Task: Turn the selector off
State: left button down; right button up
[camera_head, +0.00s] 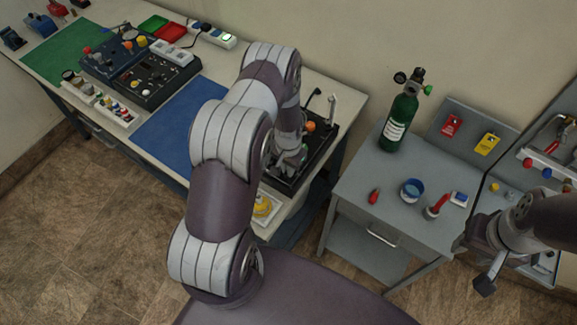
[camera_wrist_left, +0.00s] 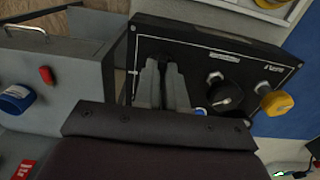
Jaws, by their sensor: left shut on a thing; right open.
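A black control panel (camera_wrist_left: 205,45) sits at the bench's right end and also shows in the head view (camera_head: 322,153). It carries a dark round knob with a pale pointer (camera_wrist_left: 224,92) and a yellow-orange knob (camera_wrist_left: 277,103). My left gripper (camera_head: 290,163) is down at this panel; in the wrist view its fingers (camera_wrist_left: 165,82) are close together, left of the pointer knob. They are shut on a small dark part, mostly hidden between them. I cannot tell whether that part is the selector. My right gripper (camera_head: 487,278) is open, in front of the grey table's right side.
A green gas cylinder (camera_head: 401,118) stands on the grey table (camera_head: 365,180), with a blue bowl (camera_head: 412,190) and red-handled items. A yellow knob on a white base (camera_head: 263,206) is near the panel. A blue mat (camera_head: 180,125) lies left, before a dark console (camera_head: 140,70).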

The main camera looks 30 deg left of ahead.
pick_arm(q)
jog(key=shift+w+n+b, duration=0.1)
jog(key=shift+n+b, duration=0.8)
jog(key=shift+n, duration=0.3)
jog(key=n+b, duration=0.1)
jog(key=n, duration=0.1)
jog(key=shift+n, duration=0.3)
jog(key=n+b, duration=0.2)
jog(key=n, duration=0.1)
jog(key=shift+r+n+b, duration=0.15)
jog(key=shift+n+b, duration=0.4)
jog(key=shift+n, duration=1.35)
jog(key=c, duration=1.4)
grip_release()
jog(key=shift+o, duration=1)
